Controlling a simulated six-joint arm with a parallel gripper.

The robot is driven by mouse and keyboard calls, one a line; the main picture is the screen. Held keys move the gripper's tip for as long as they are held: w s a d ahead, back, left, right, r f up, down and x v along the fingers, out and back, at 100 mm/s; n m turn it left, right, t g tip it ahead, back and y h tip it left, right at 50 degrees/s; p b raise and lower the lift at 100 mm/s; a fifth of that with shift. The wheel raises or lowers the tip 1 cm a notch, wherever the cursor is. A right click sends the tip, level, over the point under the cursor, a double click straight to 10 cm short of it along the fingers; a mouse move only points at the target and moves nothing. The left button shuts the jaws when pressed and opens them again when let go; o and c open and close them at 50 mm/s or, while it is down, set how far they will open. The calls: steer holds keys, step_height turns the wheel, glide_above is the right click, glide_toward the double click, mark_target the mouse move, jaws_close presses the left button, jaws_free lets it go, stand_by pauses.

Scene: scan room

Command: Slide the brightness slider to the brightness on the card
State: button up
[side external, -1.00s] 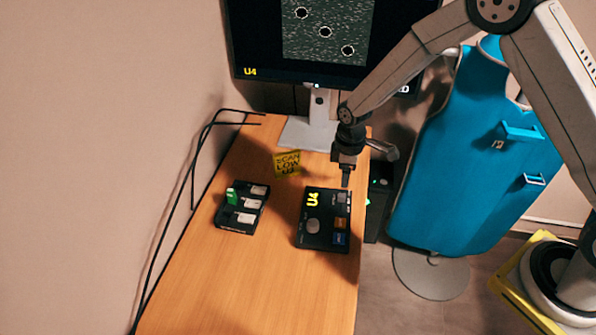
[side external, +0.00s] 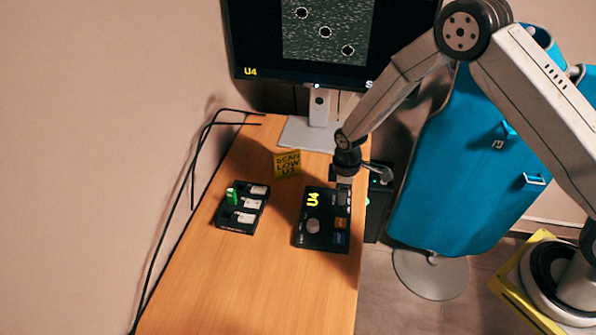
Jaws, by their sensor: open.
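The black control box (side external: 310,236) marked U4 lies on the wooden table near its right edge. It has a round grey knob (side external: 313,225), an orange button (side external: 341,222) and a blue button (side external: 340,238). The brightness slider is too small to make out for sure. A yellow card (side external: 287,163) reading "SCAN LOW" and a third line stands behind the box. My gripper (side external: 343,190) is open, pointing down at the far right corner of the box. I cannot tell whether its fingertips touch the box; they hide part of that corner.
A black tray (side external: 236,228) with white pieces and a green piece (side external: 232,196) sits left of the box. A monitor (side external: 262,45) on a grey stand (side external: 309,134) is behind. Black cables (side external: 193,165) run along the left. A blue apron (side external: 465,170) hangs at right. The table front is clear.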

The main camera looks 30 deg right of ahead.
steer(key=shift+f, duration=0.65)
jaws_close()
stand_by(1.1)
